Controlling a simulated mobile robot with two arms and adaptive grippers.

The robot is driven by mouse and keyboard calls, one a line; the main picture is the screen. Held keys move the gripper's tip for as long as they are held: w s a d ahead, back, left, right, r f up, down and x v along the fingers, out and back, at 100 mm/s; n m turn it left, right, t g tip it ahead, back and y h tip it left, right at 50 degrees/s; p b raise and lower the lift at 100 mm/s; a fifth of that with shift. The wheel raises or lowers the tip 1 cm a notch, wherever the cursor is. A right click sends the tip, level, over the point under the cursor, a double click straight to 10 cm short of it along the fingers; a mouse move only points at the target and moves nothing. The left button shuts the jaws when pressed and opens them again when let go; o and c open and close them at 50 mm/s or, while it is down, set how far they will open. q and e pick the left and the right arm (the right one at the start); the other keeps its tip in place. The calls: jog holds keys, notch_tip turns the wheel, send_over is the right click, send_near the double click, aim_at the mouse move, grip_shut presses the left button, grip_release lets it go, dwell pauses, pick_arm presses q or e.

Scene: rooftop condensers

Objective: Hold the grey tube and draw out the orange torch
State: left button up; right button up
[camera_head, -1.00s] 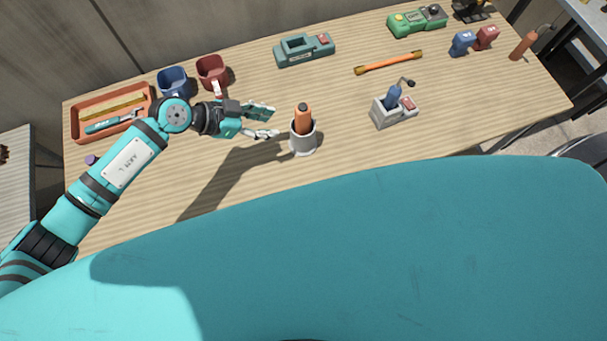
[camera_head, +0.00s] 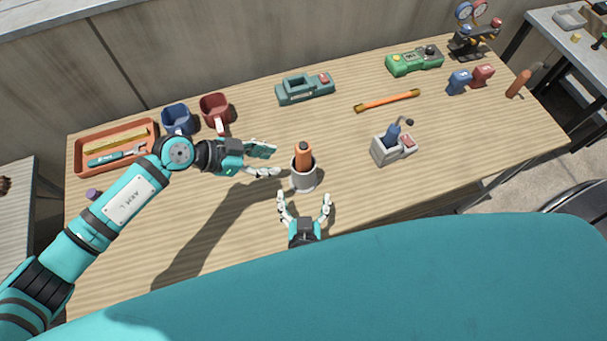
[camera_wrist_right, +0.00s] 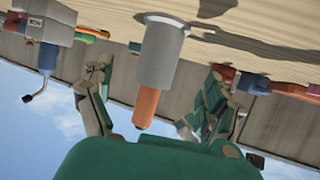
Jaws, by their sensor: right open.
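The grey tube (camera_head: 304,181) stands upright on the wooden table, with the orange torch (camera_head: 303,155) seated in it and its upper part sticking out. In the right wrist view, the tube (camera_wrist_right: 161,55) and the torch (camera_wrist_right: 146,107) appear upside down, between the fingers. My left gripper (camera_head: 268,161) is open and empty, just left of the tube, its fingers pointing at it and apart from it. My right gripper (camera_head: 304,200) is open and empty on the near side of the tube, with a finger to either side; it also shows in the right wrist view (camera_wrist_right: 152,100).
A grey holder (camera_head: 390,150) with a blue tool stands right of the tube. Behind are an orange bar (camera_head: 387,100), a teal device (camera_head: 305,89), a red mug (camera_head: 214,110) and a blue mug (camera_head: 177,120). An orange tray (camera_head: 83,160) lies far left.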

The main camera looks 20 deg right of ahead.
aim_at(303, 173)
jog(key=x, duration=1)
jog(key=shift+w+d+f, duration=0.1)
jog(key=shift+w+f, duration=0.1)
jog(key=shift+w, duration=0.1)
jog(key=shift+c, duration=0.2)
